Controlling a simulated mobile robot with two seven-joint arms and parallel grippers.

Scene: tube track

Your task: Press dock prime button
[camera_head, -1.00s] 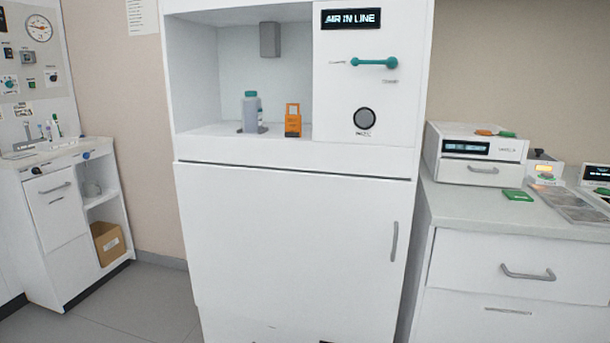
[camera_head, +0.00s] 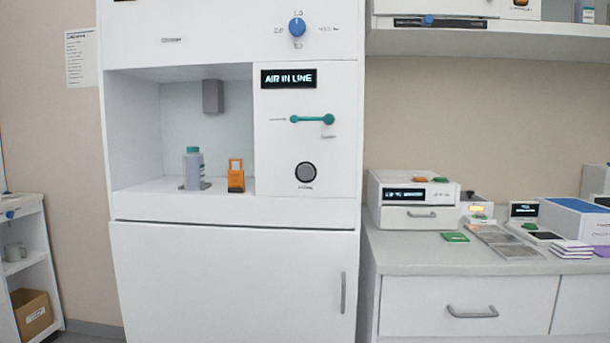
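The dock is a tall white cabinet (camera_head: 210,237) with an open recess on its left and a control panel on its right. A black display (camera_head: 288,78) at the panel's top reads "AIR IN LINE". In the recess stand a grey bottle with a green cap (camera_head: 193,169) and an orange holder (camera_head: 236,176). Neither of my grippers is in view.
A blue knob (camera_head: 297,27) is on the cabinet above the panel. To the right, a counter (camera_head: 400,257) bears a white instrument (camera_head: 412,198), trays and a blue-topped box (camera_head: 575,214). A shelf (camera_head: 480,43) hangs above it. A cardboard box (camera_head: 31,313) is at lower left.

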